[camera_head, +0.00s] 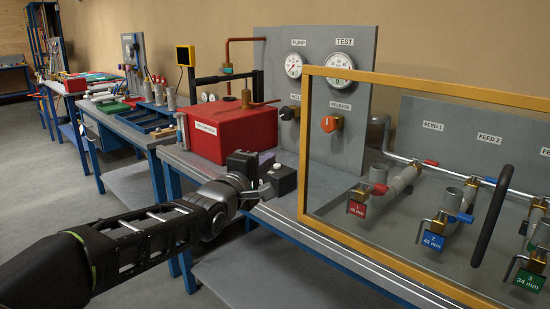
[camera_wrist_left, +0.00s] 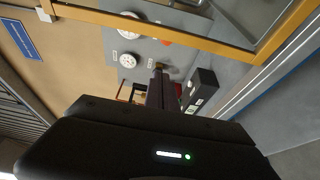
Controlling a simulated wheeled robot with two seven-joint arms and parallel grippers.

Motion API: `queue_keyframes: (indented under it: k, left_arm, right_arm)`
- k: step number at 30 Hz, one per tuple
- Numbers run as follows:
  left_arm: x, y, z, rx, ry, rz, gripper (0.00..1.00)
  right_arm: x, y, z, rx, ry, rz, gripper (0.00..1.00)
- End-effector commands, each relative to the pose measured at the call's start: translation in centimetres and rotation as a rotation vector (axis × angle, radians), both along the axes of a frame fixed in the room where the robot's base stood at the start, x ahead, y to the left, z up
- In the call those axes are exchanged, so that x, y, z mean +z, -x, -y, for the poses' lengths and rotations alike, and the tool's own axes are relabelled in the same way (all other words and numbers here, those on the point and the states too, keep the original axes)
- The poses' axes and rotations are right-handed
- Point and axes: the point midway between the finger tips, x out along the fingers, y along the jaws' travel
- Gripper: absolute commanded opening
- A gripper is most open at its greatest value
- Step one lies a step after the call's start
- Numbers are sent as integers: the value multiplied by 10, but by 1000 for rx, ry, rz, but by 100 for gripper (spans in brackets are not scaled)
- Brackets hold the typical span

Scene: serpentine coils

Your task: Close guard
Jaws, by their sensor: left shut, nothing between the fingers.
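The guard (camera_head: 303,150) is a clear panel in a yellow frame at the right of the head view. It stands upright in front of the valves and pipes, with a black bar handle (camera_head: 490,216) on it. I cannot tell whether it is fully shut. In the left wrist view its yellow frame (camera_wrist_left: 150,28) crosses the top. My left gripper (camera_head: 266,190) is shut and empty, left of the guard frame and apart from the handle. It is beside a small black box (camera_head: 284,179) with a pale button. In the wrist view the fingers (camera_wrist_left: 160,85) point toward the gauge panel.
A grey panel (camera_head: 362,120) carries the PUMP and TEST gauges. A red pump box (camera_head: 230,132) sits on the bench left of it. Valves with red, blue and green tags are behind the guard. More benches run along the wall; the floor (camera_head: 90,215) at left is clear.

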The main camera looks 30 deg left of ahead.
Motion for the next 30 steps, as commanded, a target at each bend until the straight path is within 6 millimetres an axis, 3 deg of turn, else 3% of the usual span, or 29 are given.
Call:
queue_keyframes:
  k: [3, 7, 25, 30]
  left_arm:
    - [1, 20, 2, -1, -1, 3, 0]
    - [0, 30, 1, 0, 0, 1, 0]
    - [0, 33, 1, 0, -2, 0, 0]
    - [0, 33, 1, 0, -89, -3, 0]
  right_arm:
    - [-2, 0, 0, 1, 0, 0, 0]
    - [-3, 0, 0, 0, 0, 0, 0]
    - [-3, 0, 0, 0, 0, 0, 0]
    - [-3, 0, 0, 0, 0, 0, 0]
